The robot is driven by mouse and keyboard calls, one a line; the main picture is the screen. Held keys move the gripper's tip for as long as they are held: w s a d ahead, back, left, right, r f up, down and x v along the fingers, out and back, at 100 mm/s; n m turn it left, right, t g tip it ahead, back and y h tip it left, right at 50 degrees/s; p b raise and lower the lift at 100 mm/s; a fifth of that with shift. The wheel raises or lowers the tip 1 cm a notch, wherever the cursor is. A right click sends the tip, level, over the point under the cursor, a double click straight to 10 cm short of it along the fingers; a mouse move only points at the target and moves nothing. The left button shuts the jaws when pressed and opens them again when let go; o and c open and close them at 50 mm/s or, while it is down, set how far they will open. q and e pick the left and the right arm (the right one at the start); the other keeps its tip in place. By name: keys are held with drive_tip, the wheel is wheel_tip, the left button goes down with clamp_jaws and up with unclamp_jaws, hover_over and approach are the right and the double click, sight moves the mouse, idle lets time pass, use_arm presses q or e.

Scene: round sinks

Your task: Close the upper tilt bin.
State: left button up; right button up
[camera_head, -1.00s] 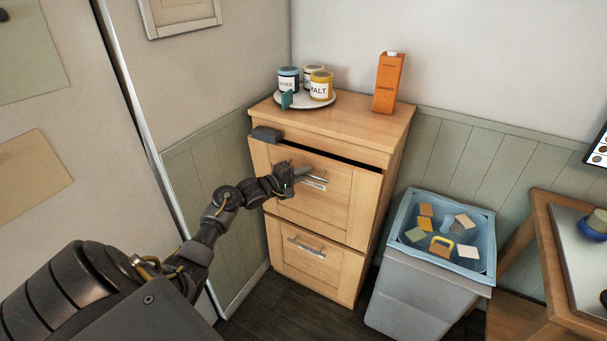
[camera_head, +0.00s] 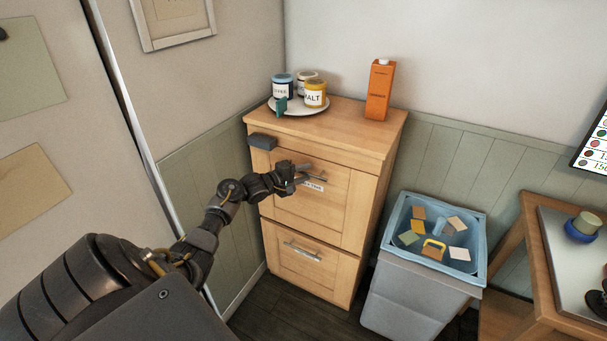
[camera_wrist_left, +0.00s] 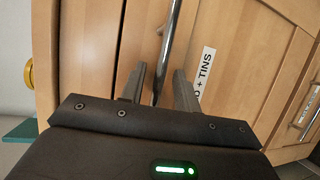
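The upper tilt bin (camera_head: 335,200) is the upper wooden front of the cabinet. In the left wrist view, the two fingers of the left gripper (camera_wrist_left: 158,80) stand apart on either side of the metal handle (camera_wrist_left: 171,35), with space showing between. A label (camera_wrist_left: 204,70) ending in "+ TINS" is beside the handle. My right gripper is out of view.
A grey block (camera_head: 262,141) sits at the upper left of the cabinet front. The lower bin (camera_head: 325,272) looks shut. On top stand a tray of jars (camera_head: 315,94) and an orange carton (camera_head: 380,90). A grey-blue bin (camera_head: 415,295) with several items stands right of the cabinet.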

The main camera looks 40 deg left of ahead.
use_arm(q)
drive_tip(key=shift+s, duration=0.1)
drive_tip(key=v, duration=1)
drive_tip(key=shift+s, duration=0.35)
drive_tip(key=shift+a+r, duration=0.1)
